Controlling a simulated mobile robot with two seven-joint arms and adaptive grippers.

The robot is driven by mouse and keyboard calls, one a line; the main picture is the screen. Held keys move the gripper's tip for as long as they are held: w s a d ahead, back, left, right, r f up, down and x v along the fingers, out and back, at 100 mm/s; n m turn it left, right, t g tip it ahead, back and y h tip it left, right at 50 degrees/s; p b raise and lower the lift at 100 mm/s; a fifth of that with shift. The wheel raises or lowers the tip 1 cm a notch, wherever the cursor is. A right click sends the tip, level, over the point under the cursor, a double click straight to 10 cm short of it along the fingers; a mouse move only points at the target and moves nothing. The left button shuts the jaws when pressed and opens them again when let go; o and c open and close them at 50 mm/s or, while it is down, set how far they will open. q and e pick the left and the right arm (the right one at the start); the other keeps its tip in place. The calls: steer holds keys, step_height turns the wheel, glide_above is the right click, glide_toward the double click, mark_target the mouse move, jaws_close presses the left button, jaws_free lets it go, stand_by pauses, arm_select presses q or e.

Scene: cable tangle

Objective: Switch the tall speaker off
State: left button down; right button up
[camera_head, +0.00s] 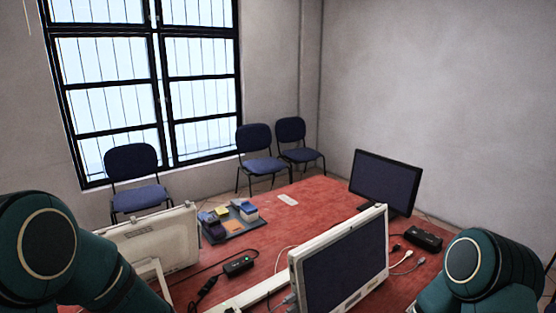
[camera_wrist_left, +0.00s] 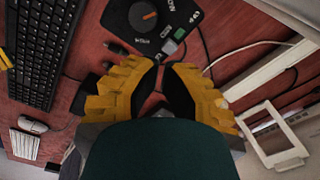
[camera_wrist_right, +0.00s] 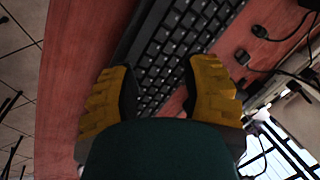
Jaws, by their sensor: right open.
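I cannot make out a tall speaker for certain in any view. The left wrist view shows a black device with an orange-marked round knob and white lettering (camera_wrist_left: 146,18), cut off by the top edge; I cannot tell whether it is the speaker. My left gripper (camera_wrist_left: 160,68) points towards it, its yellow fingertips close together just below it in the picture. Nothing clear shows between them. My right gripper (camera_wrist_right: 158,72) is open and empty, with a black keyboard (camera_wrist_right: 175,45) behind its fingers. Both grippers are outside the head view.
The red table (camera_head: 322,190) carries a white-framed screen (camera_head: 345,262), a black monitor (camera_head: 386,181), a tray of coloured blocks (camera_head: 232,228), power blocks (camera_head: 238,266) (camera_head: 424,237) and loose cables. Another keyboard (camera_wrist_left: 42,45) and a mouse (camera_wrist_left: 32,124) lie left in the left wrist view.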

arm_select(q)
steer(key=shift+f+b, duration=1.15)
steer(key=shift+f, duration=0.15)
arm_select(e)
steer(key=shift+f, duration=1.15)
arm_select(q)
steer(key=shift+r, duration=0.2)
steer(key=shift+s+a+f, duration=0.1)
steer(key=shift+s+a, duration=1.3)
steer(key=shift+a, duration=0.3)
arm_select(e)
steer(key=shift+f, duration=0.15)
arm_select(q)
steer(key=shift+w+d+r+p, duration=0.1)
steer(key=shift+w+r+p, duration=0.05)
steer(key=shift+r+p, duration=1.2)
steer(key=shift+w+d+r+p, duration=0.1)
steer(key=shift+r+p, duration=0.75)
steer(key=shift+r, duration=0.9)
arm_select(e)
steer(key=shift+r, duration=2.35)
